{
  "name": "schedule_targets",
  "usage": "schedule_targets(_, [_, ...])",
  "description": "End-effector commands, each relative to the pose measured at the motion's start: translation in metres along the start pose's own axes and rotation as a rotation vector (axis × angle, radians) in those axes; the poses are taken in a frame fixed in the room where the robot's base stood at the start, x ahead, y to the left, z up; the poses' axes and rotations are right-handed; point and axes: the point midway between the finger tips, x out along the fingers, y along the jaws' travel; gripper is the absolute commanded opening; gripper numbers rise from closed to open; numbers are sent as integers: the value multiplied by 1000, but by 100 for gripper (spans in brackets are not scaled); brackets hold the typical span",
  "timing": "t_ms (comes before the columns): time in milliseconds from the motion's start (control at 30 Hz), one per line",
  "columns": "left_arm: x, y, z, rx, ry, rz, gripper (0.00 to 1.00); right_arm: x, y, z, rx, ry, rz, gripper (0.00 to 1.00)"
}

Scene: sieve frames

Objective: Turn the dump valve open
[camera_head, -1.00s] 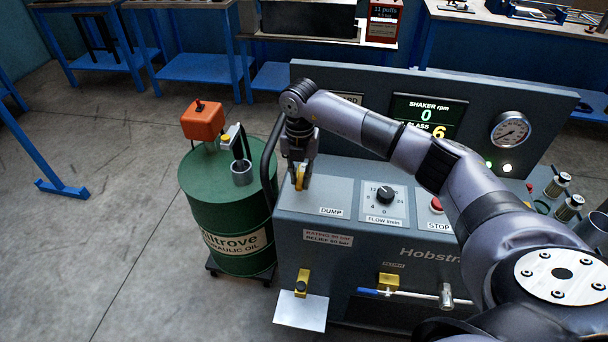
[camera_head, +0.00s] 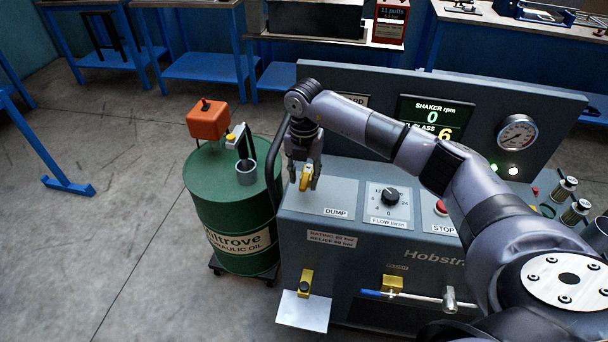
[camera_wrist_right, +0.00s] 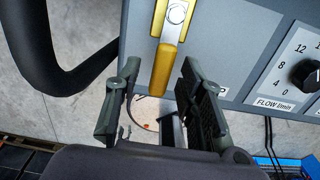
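The dump valve's yellow lever (camera_head: 306,179) is on the left of the grey console's top panel, beside the DUMP label (camera_head: 335,212). In the right wrist view the lever (camera_wrist_right: 166,62) runs down from a bolted silver pivot (camera_wrist_right: 177,13). My right gripper (camera_head: 304,184) is over the lever, pointing down. In the wrist view its two fingers (camera_wrist_right: 158,104) stand apart, with the lever's free end between them and gaps visible on both sides. My left gripper is not in view.
A black curved handrail (camera_head: 273,165) runs close to the console's left edge. A green oil drum (camera_head: 232,215) with an orange box stands left of it. The flow knob (camera_head: 389,196) and red stop button (camera_head: 441,207) are to the right.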

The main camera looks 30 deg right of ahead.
Motion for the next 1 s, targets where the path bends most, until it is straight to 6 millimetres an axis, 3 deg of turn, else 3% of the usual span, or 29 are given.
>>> schedule_targets(367, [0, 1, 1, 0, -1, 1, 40, -10, 0, 0, -1, -1, 2, 37])
schedule_targets(800, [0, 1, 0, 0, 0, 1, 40, -96, 0, 0, -1, -2, 2, 37])
schedule_targets(1000, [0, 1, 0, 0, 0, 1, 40, -117, 0, 0, -1, 0, 0, 37])
